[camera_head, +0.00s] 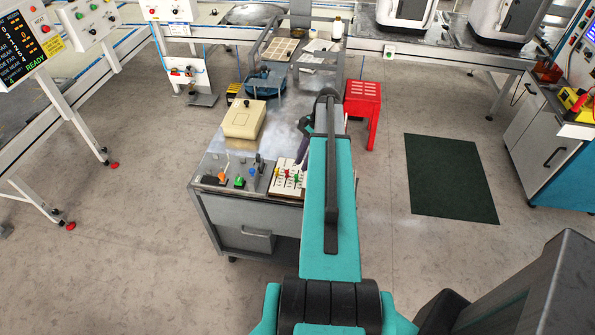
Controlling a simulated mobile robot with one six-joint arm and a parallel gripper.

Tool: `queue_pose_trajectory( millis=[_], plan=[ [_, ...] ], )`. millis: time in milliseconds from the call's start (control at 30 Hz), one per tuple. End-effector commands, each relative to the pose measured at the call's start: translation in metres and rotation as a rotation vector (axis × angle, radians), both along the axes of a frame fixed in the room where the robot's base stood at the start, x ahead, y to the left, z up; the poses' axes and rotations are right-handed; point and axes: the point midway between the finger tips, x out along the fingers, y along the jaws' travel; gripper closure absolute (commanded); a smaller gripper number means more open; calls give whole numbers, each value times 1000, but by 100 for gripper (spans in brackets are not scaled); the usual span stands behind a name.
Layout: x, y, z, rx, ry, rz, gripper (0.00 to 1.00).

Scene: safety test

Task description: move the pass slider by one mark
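A white panel (283,186) with several small coloured knobs, red, green and yellow among them, lies at the front right of a grey metal bench. It looks like a slider panel, but its labels and marks are too small to read, so I cannot tell which one is the pass slider. My teal arm reaches forward over the bench's right side and covers part of the panel's right edge. The dark end of my arm, with my gripper (303,156), is just above or beside the panel's right side. Its fingers are too small and dark to tell whether they touch a knob.
A red stool-like stand (363,100) is right of the bench. A dark green mat (449,178) lies on open floor.

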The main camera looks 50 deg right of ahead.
Motion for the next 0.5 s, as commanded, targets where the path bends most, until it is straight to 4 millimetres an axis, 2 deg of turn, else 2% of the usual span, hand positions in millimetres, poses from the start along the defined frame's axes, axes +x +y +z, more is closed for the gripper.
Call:
queue_pose_trajectory(
  millis=[500],
  plan=[
    [4, 16, -40, 1, 0, 0, 79]
  ],
)
